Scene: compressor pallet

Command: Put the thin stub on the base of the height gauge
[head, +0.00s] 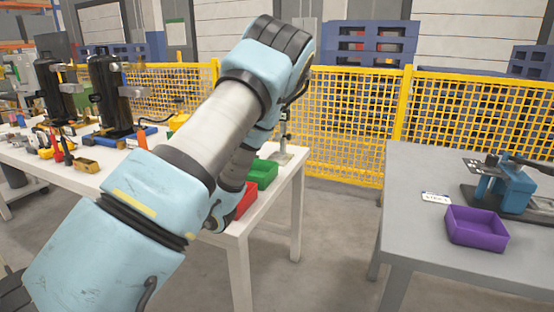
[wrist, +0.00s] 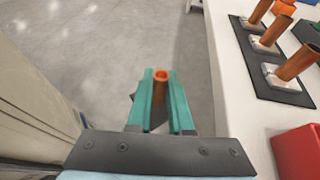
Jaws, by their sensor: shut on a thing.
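My gripper (wrist: 158,100), with teal fingers, is shut on a thin copper-coloured stub (wrist: 161,76) in the wrist view. The stub's open round end shows between the fingertips. The gripper and stub are over the grey floor, just left of the white table's edge. In the head view my arm hides the gripper and stub. A slim grey upright stand (head: 284,135), which may be the height gauge, stands near the white table's far right corner, partly behind my arm. Its base is hard to make out.
The white table (wrist: 233,92) has a black plate (wrist: 268,84) with copper tubes in pale blocks. A red bin (wrist: 297,152) is nearer, and a green bin (head: 263,172) lies beyond my arm. A grey table (head: 415,237) at right holds a purple tray (head: 477,238). Floor lies between.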

